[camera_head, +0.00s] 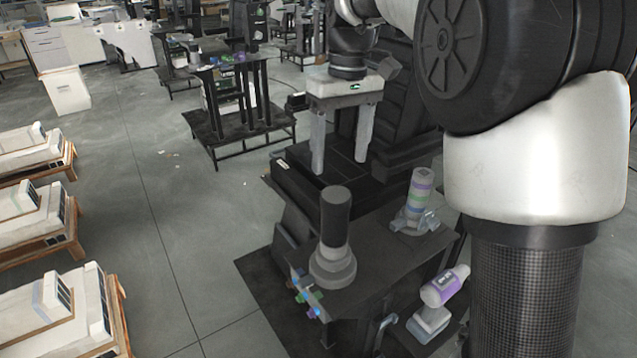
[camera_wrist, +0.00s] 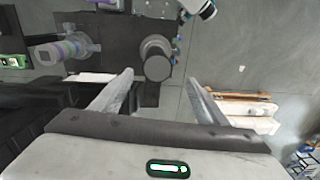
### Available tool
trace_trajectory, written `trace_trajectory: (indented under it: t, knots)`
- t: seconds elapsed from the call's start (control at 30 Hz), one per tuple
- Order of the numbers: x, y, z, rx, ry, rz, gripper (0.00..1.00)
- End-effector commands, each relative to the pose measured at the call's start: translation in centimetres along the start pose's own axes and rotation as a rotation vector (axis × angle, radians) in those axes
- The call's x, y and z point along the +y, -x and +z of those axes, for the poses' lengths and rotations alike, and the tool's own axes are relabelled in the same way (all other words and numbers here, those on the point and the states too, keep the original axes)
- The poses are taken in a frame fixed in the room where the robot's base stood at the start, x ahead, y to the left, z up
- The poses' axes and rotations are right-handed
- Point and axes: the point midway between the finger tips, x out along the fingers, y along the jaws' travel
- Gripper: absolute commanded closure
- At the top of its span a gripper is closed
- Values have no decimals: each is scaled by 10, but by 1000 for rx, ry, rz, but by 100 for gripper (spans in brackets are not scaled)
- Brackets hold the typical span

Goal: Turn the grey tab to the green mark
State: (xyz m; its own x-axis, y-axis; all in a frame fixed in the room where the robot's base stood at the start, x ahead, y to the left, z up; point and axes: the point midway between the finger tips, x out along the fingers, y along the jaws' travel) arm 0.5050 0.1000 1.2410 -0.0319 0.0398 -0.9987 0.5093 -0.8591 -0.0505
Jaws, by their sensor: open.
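My gripper (camera_head: 340,168) is open and empty, its two grey fingers pointing down above the black bench (camera_head: 385,262); in the wrist view the fingers (camera_wrist: 161,78) stand wide apart. A column with a black upper part and a round grey base (camera_head: 333,265) stands on the bench; it also shows in the wrist view (camera_wrist: 157,62). A grey column with purple and green bands (camera_head: 417,200) stands to its right, with pale grey pieces (camera_head: 428,220) at its foot. I cannot tell which grey part is the tab. The green mark cannot be told for sure.
Small blue and green parts (camera_head: 305,293) sit along the bench's near left edge. A purple and white object (camera_head: 444,287) is at the bench's right. White blocks on wooden pallets (camera_head: 62,310) are at the left. The floor between is clear.

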Motion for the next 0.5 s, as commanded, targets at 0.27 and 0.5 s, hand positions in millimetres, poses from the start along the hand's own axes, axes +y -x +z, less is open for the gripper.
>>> trace_trajectory:
  t: [0.27,0.5]
  knots:
    - [-1,0,-6,2,61,54,32]
    - [1,-50,-5,0,59,52,32]
